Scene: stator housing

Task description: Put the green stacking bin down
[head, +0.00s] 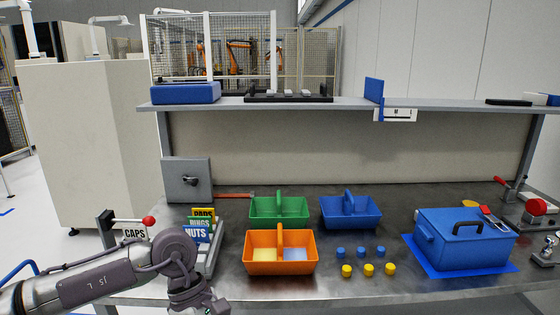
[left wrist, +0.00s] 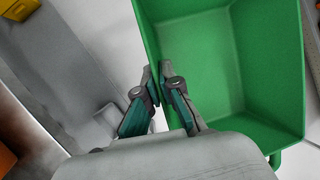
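The green stacking bin (left wrist: 215,60) fills the right half of the left wrist view, and its visible inside is empty. My left gripper (left wrist: 157,80) is shut on its left wall, with one finger on each side of the rim. In the head view my left arm comes in at the lower left; its fingers and the held bin cannot be made out there. Whether the bin touches a surface below is hidden. My right gripper is not in view.
A grey holder with PADS, RINGS and NUTS signs (head: 197,235) stands beside my left arm on the bench. Green (head: 279,211), orange (head: 265,267) and blue (head: 352,214) handled carriers, small caps (head: 367,270) and a blue case (head: 462,243) stand further right.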

